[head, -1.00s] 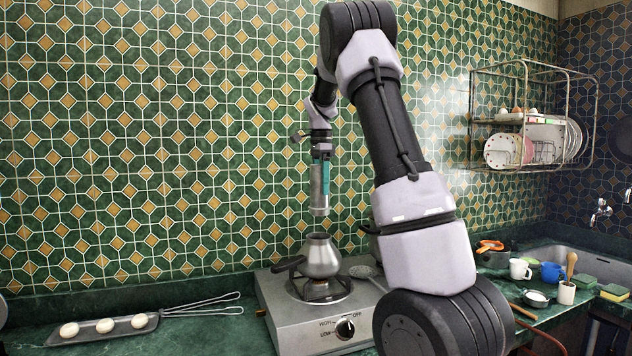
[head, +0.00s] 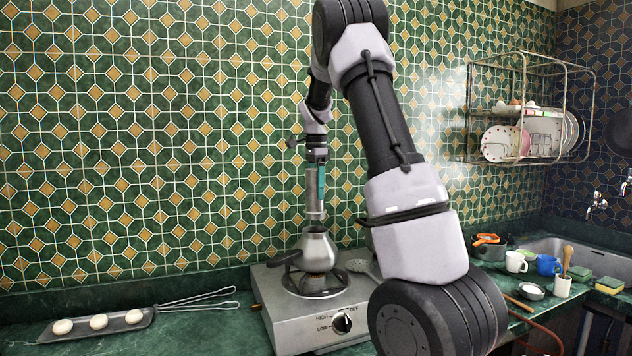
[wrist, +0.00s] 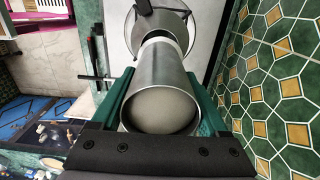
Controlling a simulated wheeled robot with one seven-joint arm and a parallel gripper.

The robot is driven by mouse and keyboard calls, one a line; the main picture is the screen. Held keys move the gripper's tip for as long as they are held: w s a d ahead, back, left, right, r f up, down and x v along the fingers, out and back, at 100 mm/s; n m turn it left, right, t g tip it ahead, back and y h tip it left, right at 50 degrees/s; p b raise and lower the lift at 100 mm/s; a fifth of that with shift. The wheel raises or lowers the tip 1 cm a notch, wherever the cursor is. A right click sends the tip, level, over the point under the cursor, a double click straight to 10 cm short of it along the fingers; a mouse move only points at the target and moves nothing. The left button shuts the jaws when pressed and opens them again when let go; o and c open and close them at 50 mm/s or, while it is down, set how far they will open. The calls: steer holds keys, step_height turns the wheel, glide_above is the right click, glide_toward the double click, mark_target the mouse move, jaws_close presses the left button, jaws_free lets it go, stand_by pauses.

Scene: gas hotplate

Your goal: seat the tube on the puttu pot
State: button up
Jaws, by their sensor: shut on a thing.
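The tube (head: 314,206) is a plain metal cylinder, held upright. My gripper (head: 317,184) is shut on its upper part, with a teal finger showing beside it. In the wrist view the tube (wrist: 163,75) lies between the two teal fingers, its near end filled with something pale. The puttu pot (head: 316,254) is a rounded metal pot with a narrow neck, standing on the hotplate. The tube's lower end is right at the pot's mouth, roughly in line with it; I cannot tell whether they touch. The pot (wrist: 178,22) also shows beyond the tube's far end.
The gas hotplate (head: 287,313) has its knob in front. A tray with pale round pieces (head: 131,318) lies at left. Cups (head: 516,262) stand by the sink at right. The tiled wall is close behind.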

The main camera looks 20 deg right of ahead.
mark_target(316, 169)
steer(key=shift+f, duration=1.05)
steer(key=shift+f, duration=1.65)
stand_by(0.5)
steer(key=o, duration=1.4)
steer(key=shift+r, duration=0.1)
step_height(316, 169, up, 11)
steer(key=shift+f, duration=0.15)
